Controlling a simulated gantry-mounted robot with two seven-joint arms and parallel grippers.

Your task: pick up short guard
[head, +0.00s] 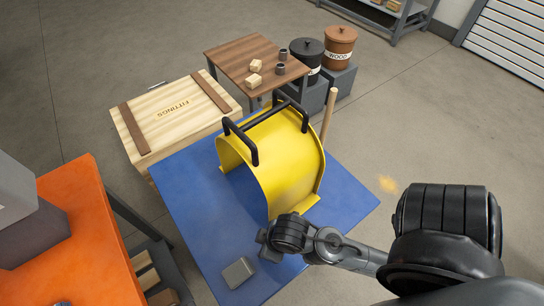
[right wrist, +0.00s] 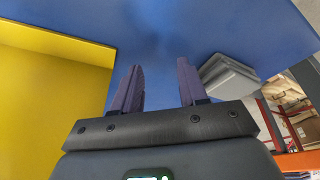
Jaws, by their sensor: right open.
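The short guard (head: 275,150) is a yellow arched shell with two black bar handles (head: 241,141) on top. It stands upright on the blue table (head: 340,190). In the right wrist view the guard (right wrist: 50,90) shows as a yellow panel on the left. My right gripper (head: 265,244) is low over the table's near part, beside the guard's near end and apart from the handles. In the right wrist view its two purple fingers (right wrist: 158,75) are apart with nothing between them. My left gripper is not in view.
A small grey block (head: 238,272) lies on the blue table near my right gripper. A wooden rod (head: 328,118) stands behind the guard. The blue table's right side is clear.

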